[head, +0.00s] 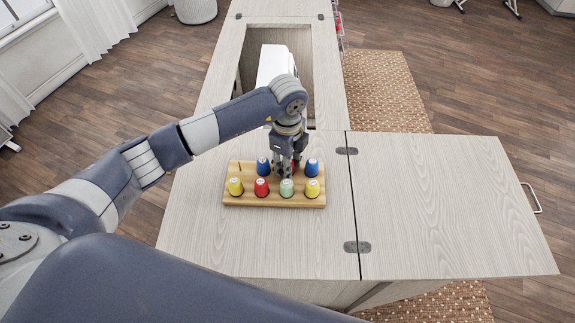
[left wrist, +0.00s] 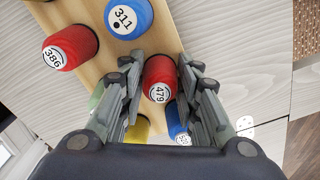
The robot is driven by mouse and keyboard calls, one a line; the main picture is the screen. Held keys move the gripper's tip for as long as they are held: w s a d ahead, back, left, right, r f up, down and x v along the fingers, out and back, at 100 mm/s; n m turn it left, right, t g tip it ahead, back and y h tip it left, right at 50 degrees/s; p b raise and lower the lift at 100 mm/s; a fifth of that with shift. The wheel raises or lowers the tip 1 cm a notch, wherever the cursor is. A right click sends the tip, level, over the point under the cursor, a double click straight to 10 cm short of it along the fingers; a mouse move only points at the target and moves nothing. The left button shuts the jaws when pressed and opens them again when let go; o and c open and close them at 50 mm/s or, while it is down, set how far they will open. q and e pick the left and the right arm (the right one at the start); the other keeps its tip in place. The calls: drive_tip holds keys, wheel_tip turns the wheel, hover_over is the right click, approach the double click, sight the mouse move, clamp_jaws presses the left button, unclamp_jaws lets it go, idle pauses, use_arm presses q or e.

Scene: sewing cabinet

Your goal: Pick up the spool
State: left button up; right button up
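Several spools stand upright on a wooden rack (head: 230,200) on the cabinet top. The front row has yellow (head: 235,187), red (head: 261,188), mint (head: 286,188) and yellow (head: 312,188) spools. The back row has a blue spool (head: 263,166) and another blue spool (head: 312,167), with a bare peg at its left end. My left gripper (head: 288,166) points down over the back row. In the left wrist view, the left gripper (left wrist: 160,75) is open, its fingers on both sides of a red spool (left wrist: 158,80) labelled 479. Small gaps show beside it. My right gripper is not in view.
The blue spool labelled 311 (left wrist: 128,17) and red one labelled 386 (left wrist: 70,46) stand close to the fingers. Behind the rack is a cabinet opening with a white object (head: 275,62). The right leaf (head: 440,205) is clear.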

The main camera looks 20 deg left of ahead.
use_arm(q)
drive_tip(key=shift+r, duration=0.15)
wheel_tip(320, 180, up, 10)
drive_tip(key=shift+f+b, duration=0.15)
drive_tip(key=shift+b, duration=0.55)
